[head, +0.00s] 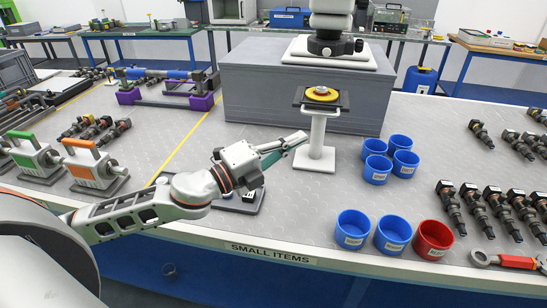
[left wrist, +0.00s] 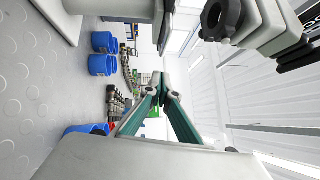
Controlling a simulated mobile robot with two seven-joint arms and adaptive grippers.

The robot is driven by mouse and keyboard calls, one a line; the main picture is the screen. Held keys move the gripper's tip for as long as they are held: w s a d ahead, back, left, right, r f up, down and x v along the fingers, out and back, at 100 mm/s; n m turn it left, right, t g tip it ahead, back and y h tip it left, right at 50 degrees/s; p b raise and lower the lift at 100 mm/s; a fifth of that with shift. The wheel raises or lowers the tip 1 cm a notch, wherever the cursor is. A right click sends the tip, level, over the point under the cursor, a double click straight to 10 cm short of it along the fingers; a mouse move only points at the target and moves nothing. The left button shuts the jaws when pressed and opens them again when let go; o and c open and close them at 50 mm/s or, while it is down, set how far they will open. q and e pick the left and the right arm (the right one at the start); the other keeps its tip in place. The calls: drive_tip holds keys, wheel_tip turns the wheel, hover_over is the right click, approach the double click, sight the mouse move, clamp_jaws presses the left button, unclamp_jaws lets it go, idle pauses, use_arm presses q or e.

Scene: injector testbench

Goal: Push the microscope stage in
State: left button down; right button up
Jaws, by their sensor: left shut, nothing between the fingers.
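The microscope (head: 330,40) stands on a grey box at the back centre, its upper part cut off by the top edge. In front of the box, a white post on a foot (head: 318,135) carries a square black stage plate (head: 310,102) with a yellow and red disc (head: 322,94) on top. My left gripper (head: 302,138) is shut and empty, its tip beside the post, below the stage plate. Contact with the post cannot be told. In the left wrist view the shut fingers (left wrist: 163,85) show, pointing away from the camera. My right gripper is not in view.
Blue cups (head: 377,168) and a red cup (head: 433,240) stand right of the post. The grey box (head: 250,95) blocks the space behind it. Injectors (head: 495,205) lie at the right, and pumps with green and orange handles (head: 92,165) stand at the left.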

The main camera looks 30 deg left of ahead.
use_arm(q)
drive_tip(key=b+v, duration=0.1)
drive_tip(key=v, duration=0.5)
drive_tip(key=shift+d+b, duration=0.15)
drive_tip(key=shift+b, duration=0.2)
drive_tip(key=shift+s, duration=0.1)
